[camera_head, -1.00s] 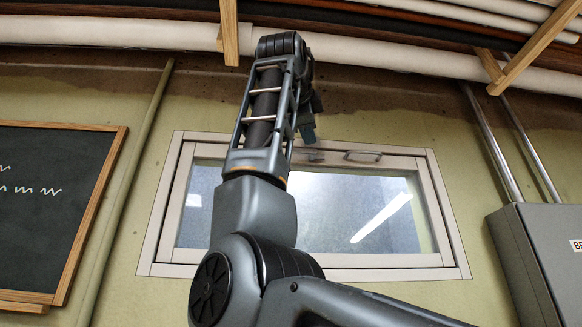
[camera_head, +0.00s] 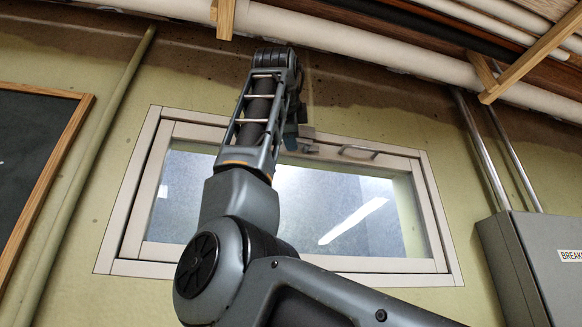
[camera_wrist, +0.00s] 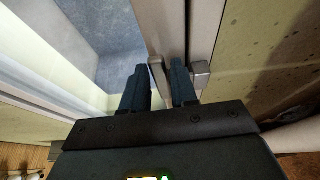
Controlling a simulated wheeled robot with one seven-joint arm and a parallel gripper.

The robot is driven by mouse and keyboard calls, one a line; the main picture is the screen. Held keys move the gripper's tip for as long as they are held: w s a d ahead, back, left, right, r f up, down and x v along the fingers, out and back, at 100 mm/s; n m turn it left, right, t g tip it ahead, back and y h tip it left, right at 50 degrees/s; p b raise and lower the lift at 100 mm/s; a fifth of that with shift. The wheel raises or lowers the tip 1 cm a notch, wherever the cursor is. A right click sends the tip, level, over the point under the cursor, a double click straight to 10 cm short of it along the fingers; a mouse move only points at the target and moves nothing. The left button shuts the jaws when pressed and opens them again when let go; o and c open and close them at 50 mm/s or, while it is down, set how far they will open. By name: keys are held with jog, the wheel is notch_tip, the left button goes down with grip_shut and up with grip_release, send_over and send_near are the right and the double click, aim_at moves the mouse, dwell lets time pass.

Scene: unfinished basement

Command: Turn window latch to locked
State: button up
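The window (camera_head: 415,270) is a pale framed pane high on the wall. A small metal latch (camera_head: 310,149) sits on its top rail, partly hidden by my gripper in the head view. My gripper (camera_head: 298,138) is raised against the top rail at the latch. In the wrist view, my gripper (camera_wrist: 158,88) has its two dark fingers apart. A narrow metal piece of the latch (camera_wrist: 157,72) shows between them, and a metal block lies just right of the right finger. Contact with the fingers cannot be told. The latch's exact angle is unclear.
A curved pull handle (camera_head: 358,152) is on the top rail, right of the latch. Pipes (camera_head: 350,40) and wooden braces run above the window. A grey breaker box (camera_head: 535,265) stands at the right; a chalkboard (camera_head: 35,150) hangs at the left.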

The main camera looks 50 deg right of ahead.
jog(key=shift+w+d, duration=0.4)
jog(key=shift+d, duration=0.2)
grip_shut()
